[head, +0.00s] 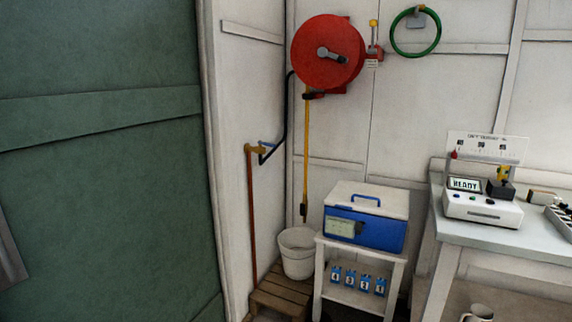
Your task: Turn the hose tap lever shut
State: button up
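The hose tap (255,149) is a brass-coloured fitting on top of a thin reddish-brown pipe (251,215) by the white wall, left of centre in the head view. A black hose (286,118) runs from the tap up to the red hose reel (318,65) on the wall. My gripper is not in view.
A wooden pallet (274,300) with a white bucket (297,253) stands below the tap. A blue and white box (384,232) sits on a small stand (400,270) to the right. A workbench (480,236) is farther right. A green door (100,180) fills the left.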

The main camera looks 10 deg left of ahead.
aim_at(263, 143)
jog(key=i+u, duration=0.35)
jog(key=i+l+u, duration=0.1)
jog(key=i+u, duration=0.3)
jog(key=i, duration=0.15)
jog(key=i+l+u, duration=0.2)
jog(key=i+u, duration=0.15)
jog(key=i, duration=0.1)
